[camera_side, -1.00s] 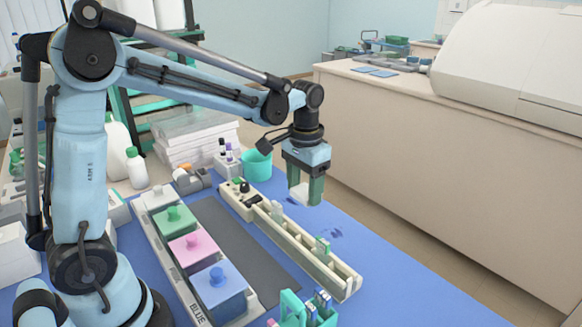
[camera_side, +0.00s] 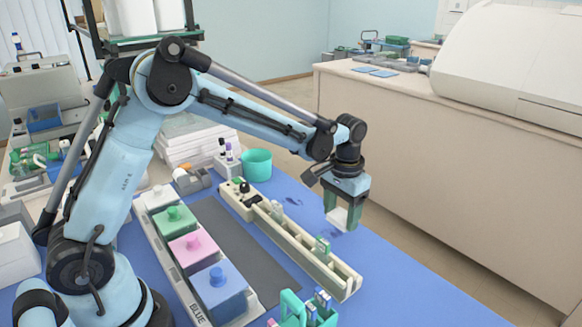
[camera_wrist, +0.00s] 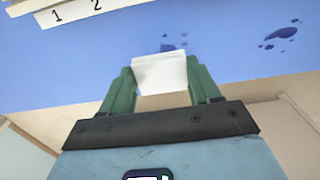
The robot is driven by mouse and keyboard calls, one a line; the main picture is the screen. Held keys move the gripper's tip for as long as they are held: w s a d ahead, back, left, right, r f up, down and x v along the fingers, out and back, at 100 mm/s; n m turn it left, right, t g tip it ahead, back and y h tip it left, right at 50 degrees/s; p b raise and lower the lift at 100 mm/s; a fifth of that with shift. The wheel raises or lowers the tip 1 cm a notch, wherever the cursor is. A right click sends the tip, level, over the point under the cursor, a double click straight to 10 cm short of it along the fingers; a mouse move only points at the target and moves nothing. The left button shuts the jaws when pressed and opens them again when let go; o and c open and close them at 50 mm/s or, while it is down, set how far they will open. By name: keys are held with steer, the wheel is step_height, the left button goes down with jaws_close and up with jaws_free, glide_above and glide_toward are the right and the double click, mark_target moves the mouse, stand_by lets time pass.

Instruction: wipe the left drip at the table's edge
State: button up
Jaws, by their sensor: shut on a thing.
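My gripper (camera_side: 343,212) is shut on a white wipe pad (camera_side: 339,219), at the table's edge on the right in the side view. The pad also shows between the green fingers in the wrist view (camera_wrist: 160,72). One dark blue drip (camera_side: 293,201) lies to the left of the gripper in the side view, uncovered. In the wrist view, that drip (camera_wrist: 282,34) is at the upper right. A second drip (camera_wrist: 170,46) shows just beyond the pad, partly hidden by it. I cannot tell whether the pad touches the table.
A cream slide rack (camera_side: 290,240) stands left of the gripper, with a dark mat and lidded staining jars (camera_side: 192,247) further left. A teal cup (camera_side: 256,165) stands behind. The blue table ends close by the gripper, with floor beyond.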

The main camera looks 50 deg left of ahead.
mark_target(337, 237)
steer(key=shift+f, duration=1.6)
steer(key=shift+a+f, duration=0.75)
steer(key=shift+a, duration=0.1)
steer(key=shift+c, duration=0.9)
steer(key=shift+a+r, duration=0.1)
steer(key=shift+a, duration=1)
steer(key=shift+d, duration=2)
steer(key=shift+r, duration=4.05)
